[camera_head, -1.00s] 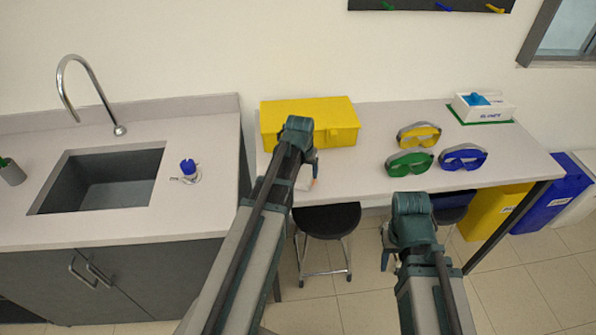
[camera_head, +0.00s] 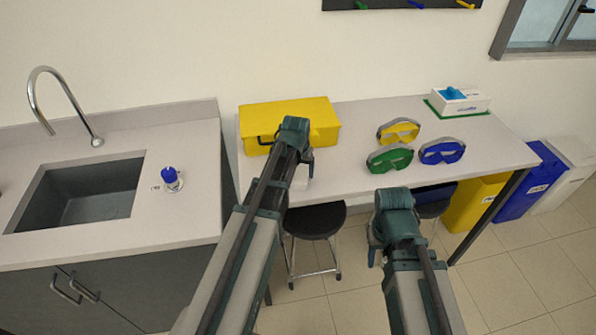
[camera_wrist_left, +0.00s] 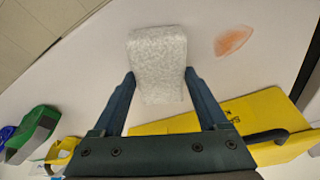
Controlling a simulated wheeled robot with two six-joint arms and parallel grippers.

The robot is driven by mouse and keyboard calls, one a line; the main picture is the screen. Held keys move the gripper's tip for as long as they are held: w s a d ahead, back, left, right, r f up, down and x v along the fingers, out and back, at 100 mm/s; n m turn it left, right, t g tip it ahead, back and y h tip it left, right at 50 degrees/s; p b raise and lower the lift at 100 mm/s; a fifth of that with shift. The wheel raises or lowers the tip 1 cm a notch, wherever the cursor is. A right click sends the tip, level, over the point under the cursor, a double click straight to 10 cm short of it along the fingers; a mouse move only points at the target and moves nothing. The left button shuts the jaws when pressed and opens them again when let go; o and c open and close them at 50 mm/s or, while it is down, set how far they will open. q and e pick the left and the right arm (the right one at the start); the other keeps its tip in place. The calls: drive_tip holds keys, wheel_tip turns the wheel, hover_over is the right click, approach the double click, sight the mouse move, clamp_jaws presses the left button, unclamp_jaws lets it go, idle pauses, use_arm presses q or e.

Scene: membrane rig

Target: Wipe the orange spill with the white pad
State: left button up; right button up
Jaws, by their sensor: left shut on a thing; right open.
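The white pad (camera_wrist_left: 158,62) is a pale speckled block between the fingers of my left gripper (camera_wrist_left: 158,80), which is shut on it. The orange spill (camera_wrist_left: 233,40) is a small smear on the white tabletop, to the right of the pad and apart from it in the wrist view. In the head view my left gripper (camera_head: 306,165) is over the table in front of the yellow box; the spill cannot be made out there. I cannot tell whether the pad touches the table. My right gripper (camera_head: 372,238) is open and empty in front of the table edge.
The yellow box (camera_head: 320,118) stands close behind my left gripper. Yellow goggles (camera_head: 398,131), green goggles (camera_head: 390,158) and blue goggles (camera_head: 442,151) lie to the right on the table (camera_head: 350,120). A stool (camera_head: 314,221) is below. A sink counter (camera_head: 180,215) is at left.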

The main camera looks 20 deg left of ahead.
use_arm(q)
drive_tip(key=shift+s, duration=0.1)
drive_tip(key=shift+a, duration=0.1)
drive_tip(key=shift+s+a, duration=0.25)
drive_tip(key=shift+a, duration=0.1)
drive_tip(key=shift+s+a, duration=0.35)
drive_tip(key=shift+a, duration=0.35)
drive_tip(key=shift+s+a, duration=0.35)
drive_tip(key=shift+a, duration=0.35)
drive_tip(key=shift+s+a+f, duration=0.1)
drive_tip(key=shift+s+a, duration=0.5)
drive_tip(key=shift+a, duration=0.35)
drive_tip(key=shift+s+a, duration=0.6)
drive_tip(key=shift+a, duration=0.3)
drive_tip(key=shift+s+a, duration=0.45)
drive_tip(key=shift+a, duration=0.4)
drive_tip(key=shift+s+a, duration=0.4)
drive_tip(key=shift+a, duration=0.4)
